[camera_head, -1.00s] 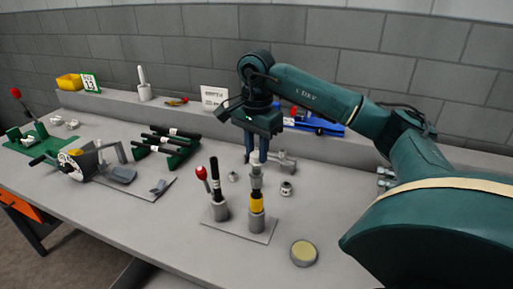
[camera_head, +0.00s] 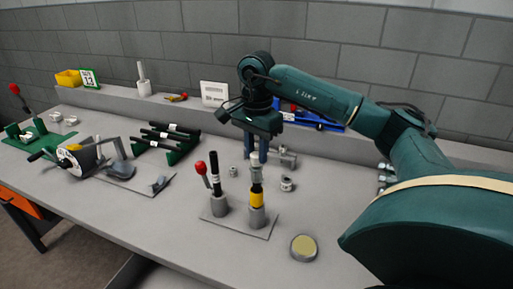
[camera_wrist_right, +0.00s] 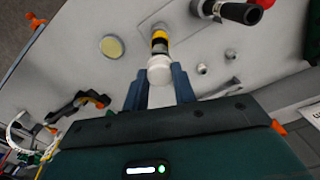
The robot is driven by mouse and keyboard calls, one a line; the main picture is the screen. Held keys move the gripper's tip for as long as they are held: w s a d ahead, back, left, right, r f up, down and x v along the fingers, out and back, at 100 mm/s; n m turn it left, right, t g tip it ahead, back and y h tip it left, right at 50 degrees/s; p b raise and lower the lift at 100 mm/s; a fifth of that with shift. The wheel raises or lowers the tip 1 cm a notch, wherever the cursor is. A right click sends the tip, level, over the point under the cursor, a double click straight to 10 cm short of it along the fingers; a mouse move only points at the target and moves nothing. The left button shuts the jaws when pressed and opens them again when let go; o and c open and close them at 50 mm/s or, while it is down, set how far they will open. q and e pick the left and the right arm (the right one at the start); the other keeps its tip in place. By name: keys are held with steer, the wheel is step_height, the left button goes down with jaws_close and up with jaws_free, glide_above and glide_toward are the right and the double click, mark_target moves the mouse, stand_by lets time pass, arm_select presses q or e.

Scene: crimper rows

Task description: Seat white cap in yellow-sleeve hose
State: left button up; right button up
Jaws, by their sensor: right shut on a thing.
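The yellow-sleeve hose (camera_head: 257,198) is black with a yellow band and stands upright in a grey holder on a plate. My right gripper (camera_head: 255,157) points down above it, shut on the white cap (camera_head: 255,158). In the right wrist view the white cap (camera_wrist_right: 160,71) sits between the fingertips, with the yellow sleeve (camera_wrist_right: 160,37) just beyond it. A grey piece shows between cap and black hose top; I cannot tell whether cap and hose touch. My left gripper is not in view.
A second black hose (camera_head: 214,167) and a red-knobbed lever (camera_head: 201,168) stand close left of the yellow-sleeve hose. Small metal fittings (camera_head: 287,184) lie nearby. A round tin (camera_head: 303,248) is at front right. A green rack (camera_head: 170,140) stands further left.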

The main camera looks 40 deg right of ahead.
mark_target(256, 154)
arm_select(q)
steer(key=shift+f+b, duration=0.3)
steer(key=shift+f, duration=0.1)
arm_select(e)
steer(key=shift+f, duration=0.6)
steer(key=o, duration=1)
arm_select(q)
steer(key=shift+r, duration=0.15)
steer(key=p, duration=0.1)
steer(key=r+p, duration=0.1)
steer(key=p, duration=0.1)
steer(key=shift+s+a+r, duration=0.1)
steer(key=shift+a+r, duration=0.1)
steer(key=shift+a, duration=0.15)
arm_select(e)
step_height(256, 154, up, 13)
steer(key=shift+r, duration=0.1)
